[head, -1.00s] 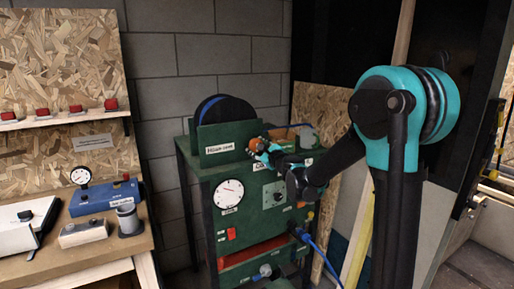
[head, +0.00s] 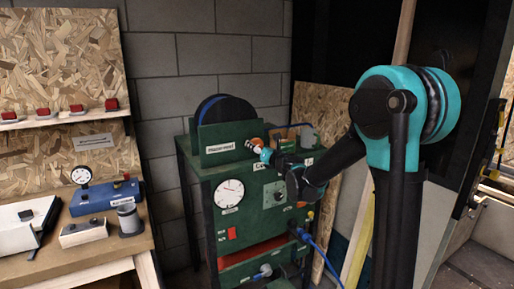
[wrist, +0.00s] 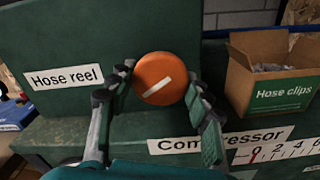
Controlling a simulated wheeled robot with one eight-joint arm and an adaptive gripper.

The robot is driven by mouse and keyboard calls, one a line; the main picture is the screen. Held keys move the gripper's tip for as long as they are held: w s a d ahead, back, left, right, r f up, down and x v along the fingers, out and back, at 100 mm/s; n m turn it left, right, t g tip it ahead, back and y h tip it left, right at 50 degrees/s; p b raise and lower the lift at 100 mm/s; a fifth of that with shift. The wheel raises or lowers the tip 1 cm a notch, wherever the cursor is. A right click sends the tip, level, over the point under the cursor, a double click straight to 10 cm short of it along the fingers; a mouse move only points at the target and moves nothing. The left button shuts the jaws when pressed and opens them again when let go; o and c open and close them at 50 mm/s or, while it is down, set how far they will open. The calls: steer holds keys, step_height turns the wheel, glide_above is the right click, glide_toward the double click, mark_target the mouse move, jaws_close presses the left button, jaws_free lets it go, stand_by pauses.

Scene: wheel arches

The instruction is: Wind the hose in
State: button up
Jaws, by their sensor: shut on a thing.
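The hose reel (head: 226,111) is a dark drum with a blue rim behind a green panel on top of the green compressor cabinet (head: 205,175). An orange round knob with a white stripe (wrist: 167,78) stands by the panel, to the right of the "Hose reel" label (wrist: 66,78). My gripper (wrist: 160,80) is shut on this knob, one finger on each side. In the head view my gripper (head: 258,150) partly hides the knob. A blue hose (head: 322,250) runs from the cabinet's lower front down to the right.
A cardboard box labelled "Hose clips" (wrist: 272,75) stands close to the right of my gripper. A grey cup (head: 307,135) is beyond it. A round gauge (head: 230,193) is on the cabinet front. A workbench (head: 90,245) with instruments is at the left.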

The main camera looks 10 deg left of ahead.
steer(key=m, duration=0.5)
steer(key=shift+s+m, duration=0.1)
steer(key=shift+m, duration=0.2)
steer(key=m, duration=0.5)
steer(key=shift+a+m, duration=0.1)
steer(key=shift+m, duration=0.3)
steer(key=o, duration=1.2)
steer(key=shift+m, duration=0.3)
steer(key=shift+c, duration=0.2)
steer(key=v, duration=1.2)
